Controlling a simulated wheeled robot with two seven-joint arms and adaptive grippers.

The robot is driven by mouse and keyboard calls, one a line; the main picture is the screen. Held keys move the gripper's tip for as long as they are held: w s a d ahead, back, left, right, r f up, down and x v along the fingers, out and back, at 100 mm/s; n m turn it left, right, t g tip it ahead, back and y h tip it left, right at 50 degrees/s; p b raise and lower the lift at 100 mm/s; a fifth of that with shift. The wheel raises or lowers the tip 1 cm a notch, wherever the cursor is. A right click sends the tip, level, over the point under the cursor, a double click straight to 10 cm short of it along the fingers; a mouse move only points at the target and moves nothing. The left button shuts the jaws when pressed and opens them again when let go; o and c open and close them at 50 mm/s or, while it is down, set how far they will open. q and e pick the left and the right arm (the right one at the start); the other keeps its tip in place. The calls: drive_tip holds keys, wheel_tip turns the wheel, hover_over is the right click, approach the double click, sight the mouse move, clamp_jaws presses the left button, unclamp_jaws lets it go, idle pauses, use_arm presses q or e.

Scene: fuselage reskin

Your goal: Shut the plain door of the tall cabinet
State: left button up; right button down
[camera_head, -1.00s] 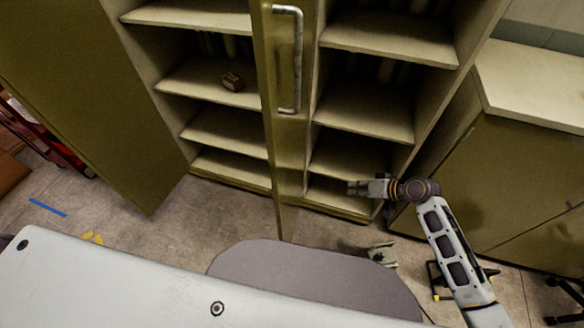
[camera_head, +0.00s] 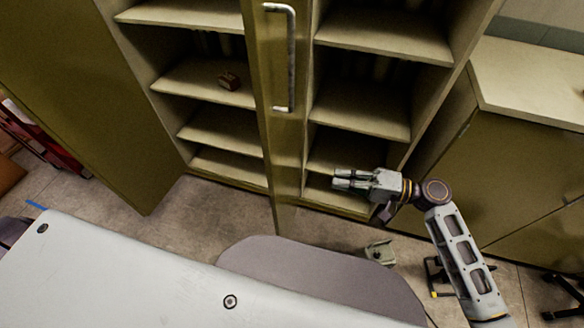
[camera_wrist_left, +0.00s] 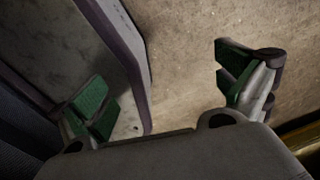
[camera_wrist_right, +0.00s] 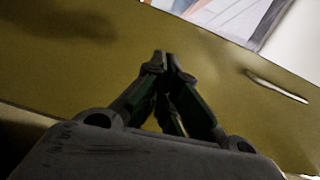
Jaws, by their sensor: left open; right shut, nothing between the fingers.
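The tall olive cabinet (camera_head: 229,171) stands open in the head view, its shelves showing. Its plain door (camera_head: 85,100) is swung wide out to the left, with no handle visible on the face I see. The other door (camera_head: 284,140), with a long metal handle (camera_head: 290,60), stands out toward me near the middle, seen at a steep angle. My right gripper (camera_head: 338,180) is shut and empty, in front of the lower right shelves, right of the handled door. It also shows shut in the right wrist view (camera_wrist_right: 165,57). My left gripper (camera_wrist_left: 165,90) is open and empty in the left wrist view; the head view does not show it.
A lower cabinet (camera_head: 520,165) stands at the right. A small greenish object (camera_head: 381,253) is on the floor below my right arm. A red frame (camera_head: 40,140) stands at the far left. Floor is open before the plain door.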

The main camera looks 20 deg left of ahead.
sight(279, 167)
use_arm(q)
drive_tip(key=shift+w+d+r+t, duration=0.15)
drive_tip(key=shift+w+t, duration=0.15)
drive_tip(key=shift+w, duration=0.25)
drive_tip(key=shift+w+d+f+t, duration=0.1)
drive_tip(key=shift+w+t, duration=0.2)
drive_tip(key=shift+w, duration=0.25)
use_arm(e)
drive_tip(key=shift+s+r, duration=0.25)
drive_tip(key=shift+r, duration=0.2)
drive_tip(key=shift+a, duration=0.2)
drive_tip(key=a+p, duration=0.1)
drive_tip(key=a, duration=0.5)
drive_tip(key=a+p, duration=0.2)
drive_tip(key=a, duration=0.5)
drive_tip(key=shift+s, duration=0.2)
drive_tip(key=shift+a, duration=0.3)
use_arm(q)
drive_tip(key=shift+h, duration=0.4)
drive_tip(key=shift+s+d+r, duration=0.2)
drive_tip(key=shift+d+r, duration=0.3)
drive_tip(key=shift+d, duration=0.15)
drive_tip(key=shift+s+d+r, duration=0.25)
drive_tip(key=shift+d+r, duration=0.25)
drive_tip(key=shift+d, duration=0.1)
drive_tip(key=shift+s+d+r, duration=0.2)
drive_tip(key=shift+d+r, duration=0.3)
drive_tip(key=shift+d, duration=0.15)
use_arm(e)
drive_tip(key=shift+a, duration=0.1)
